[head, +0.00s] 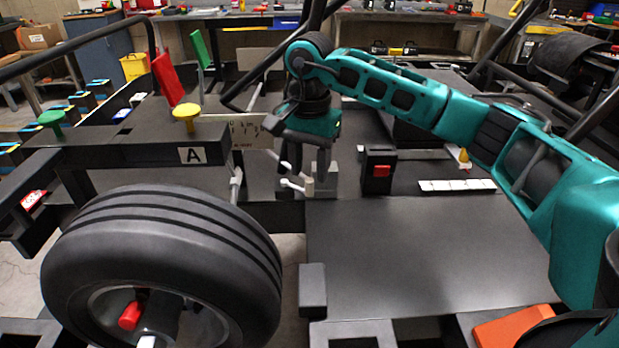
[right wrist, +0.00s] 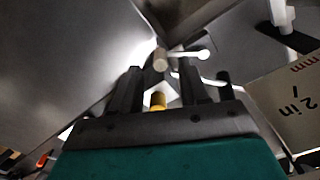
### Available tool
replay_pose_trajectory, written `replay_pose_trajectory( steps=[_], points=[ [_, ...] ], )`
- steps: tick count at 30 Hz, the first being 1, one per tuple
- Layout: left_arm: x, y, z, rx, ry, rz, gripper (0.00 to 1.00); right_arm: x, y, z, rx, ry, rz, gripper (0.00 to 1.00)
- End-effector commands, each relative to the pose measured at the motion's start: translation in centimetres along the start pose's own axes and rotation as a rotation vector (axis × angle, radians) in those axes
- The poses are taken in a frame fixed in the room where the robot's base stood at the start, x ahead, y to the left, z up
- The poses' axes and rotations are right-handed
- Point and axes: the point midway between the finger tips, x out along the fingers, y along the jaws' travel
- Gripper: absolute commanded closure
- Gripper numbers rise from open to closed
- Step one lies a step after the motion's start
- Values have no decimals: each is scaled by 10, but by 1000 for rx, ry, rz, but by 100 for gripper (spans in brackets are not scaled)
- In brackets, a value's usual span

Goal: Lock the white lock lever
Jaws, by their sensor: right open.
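A white lever (head: 296,186) sticks out to the left from a small grey block (head: 326,180) in the middle of the head view. In the right wrist view a white lever (right wrist: 188,54) with a round pale end lies just beyond the fingertips. My right gripper (head: 303,170) points down right above the lever, its fingers open and apart. In the right wrist view the open jaws (right wrist: 160,82) have a pale round post in line with the gap. Whether a finger touches the lever cannot be told. My left gripper is out of view.
A large black wheel (head: 165,265) stands at lower left, below a black beam marked A (head: 150,148). A black box with a red button (head: 379,172) and a white strip (head: 457,186) are right of the gripper. The dark flat panel (head: 430,245) is clear.

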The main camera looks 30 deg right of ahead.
Motion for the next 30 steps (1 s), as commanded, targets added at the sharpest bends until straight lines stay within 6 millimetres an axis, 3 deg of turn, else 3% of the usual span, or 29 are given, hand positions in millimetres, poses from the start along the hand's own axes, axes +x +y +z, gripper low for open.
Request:
replay_pose_trajectory(
  steps=[6,17,30],
  points=[
    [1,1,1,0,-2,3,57,25,0,0,0,0,1,56],
    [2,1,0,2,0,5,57,29,0,0,0,1,0,56],
    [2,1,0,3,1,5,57,29,0,0,0,1,0,98]
  ],
)
